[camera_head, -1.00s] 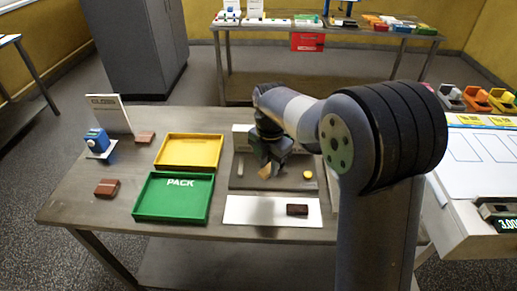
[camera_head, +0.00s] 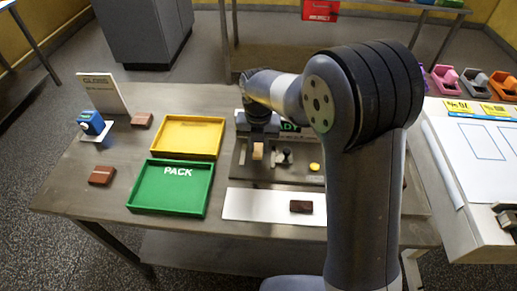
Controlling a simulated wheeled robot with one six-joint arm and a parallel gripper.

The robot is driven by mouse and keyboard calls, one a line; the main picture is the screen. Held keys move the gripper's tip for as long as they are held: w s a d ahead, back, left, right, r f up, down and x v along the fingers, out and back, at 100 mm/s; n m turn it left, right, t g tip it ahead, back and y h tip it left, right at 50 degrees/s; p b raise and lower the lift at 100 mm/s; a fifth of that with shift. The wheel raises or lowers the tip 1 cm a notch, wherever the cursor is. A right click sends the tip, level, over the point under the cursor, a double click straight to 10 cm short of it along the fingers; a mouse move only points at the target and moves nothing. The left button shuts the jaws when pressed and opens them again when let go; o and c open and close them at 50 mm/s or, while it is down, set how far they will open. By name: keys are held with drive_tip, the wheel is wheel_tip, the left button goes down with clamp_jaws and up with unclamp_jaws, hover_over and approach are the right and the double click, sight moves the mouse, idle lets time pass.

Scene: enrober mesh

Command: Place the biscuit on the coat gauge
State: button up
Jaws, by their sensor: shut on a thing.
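My gripper (camera_head: 258,139) points down over a dark grey plate (camera_head: 290,177) on the table. It is shut on a small tan biscuit (camera_head: 257,151), held upright between the fingers. Whether the biscuit touches the plate is hard to tell. The plate looks like part of the coat gauge; behind it a green display (camera_head: 291,127) shows letters ending in "DY", partly hidden by my arm. A small dark post (camera_head: 285,156) stands just right of the biscuit, and a round yellow button (camera_head: 314,167) is farther right.
A yellow tray (camera_head: 189,153) and a green tray (camera_head: 160,206) marked PACK lie left of the plate. In front is a white strip (camera_head: 250,206) with a dark brown bar (camera_head: 301,207). Brown blocks (camera_head: 102,176) and a blue device (camera_head: 91,124) are at far left.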

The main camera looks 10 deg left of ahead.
sight(258, 148)
drive_tip(key=shift+f, duration=1.3)
drive_tip(key=shift+f, duration=0.1)
drive_tip(key=shift+f, duration=0.15)
drive_tip(key=o, duration=0.8)
drive_tip(key=shift+c, duration=0.2)
wheel_tip(258, 148, up, 13)
drive_tip(key=shift+f, duration=0.2)
